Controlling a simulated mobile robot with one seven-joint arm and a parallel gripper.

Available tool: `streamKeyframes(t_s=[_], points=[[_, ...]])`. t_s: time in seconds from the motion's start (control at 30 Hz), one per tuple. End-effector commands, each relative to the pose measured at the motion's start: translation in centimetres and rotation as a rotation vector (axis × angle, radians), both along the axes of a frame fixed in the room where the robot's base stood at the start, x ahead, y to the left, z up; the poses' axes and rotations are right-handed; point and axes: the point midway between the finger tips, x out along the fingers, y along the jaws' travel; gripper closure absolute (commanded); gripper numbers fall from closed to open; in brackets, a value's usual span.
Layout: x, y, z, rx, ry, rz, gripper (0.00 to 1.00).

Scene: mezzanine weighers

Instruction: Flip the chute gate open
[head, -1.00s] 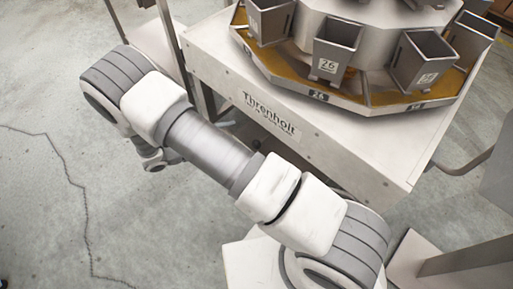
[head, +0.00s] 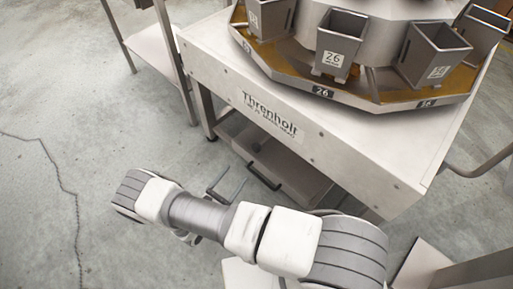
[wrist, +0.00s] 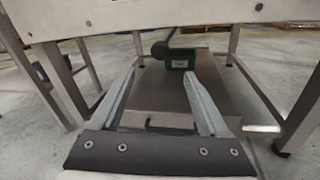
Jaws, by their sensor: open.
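My gripper (wrist: 163,90) is open and empty in the wrist view, its two fingers spread and pointing under the machine. In the head view my gripper (head: 226,180) is low, in front of the machine's lower opening. Ahead of the fingers, a dark round knob (wrist: 160,49) sits beside a small green box (wrist: 181,59) with a pale label. Below them is a sloping grey metal plate (wrist: 160,92), apparently the chute or its gate; I cannot tell which. The fingers appear apart from the knob and box. My gripper hides part of the plate.
The Threnholt weigher body (head: 300,128) overhangs the opening, with several metal buckets on its yellow-topped ring. A dark bar handle (head: 264,176) shows beneath it. Metal legs (wrist: 238,45) flank the opening. A side frame (head: 150,42) stands at left; the floor at left is clear.

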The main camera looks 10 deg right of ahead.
Motion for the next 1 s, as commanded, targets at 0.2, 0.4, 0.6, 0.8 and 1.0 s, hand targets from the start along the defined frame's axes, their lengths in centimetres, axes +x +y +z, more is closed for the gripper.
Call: streamKeyframes(t_s=[0.2, 0.4, 0.6, 0.8, 1.0], points=[[3.3, -3.5, -0.1, -0.001, 0.000, -0.005, 0.22], [6.4, -6.7, -0.1, -0.001, -0.001, -0.006, 0.22], [8.9, -9.2, -0.1, 0.000, 0.000, -0.006, 0.22], [10.3, -10.5, 0.0, 0.000, 0.000, -0.003, 0.22], [10.6, -10.7, 0.0, 0.000, 0.000, -0.002, 0.22]])
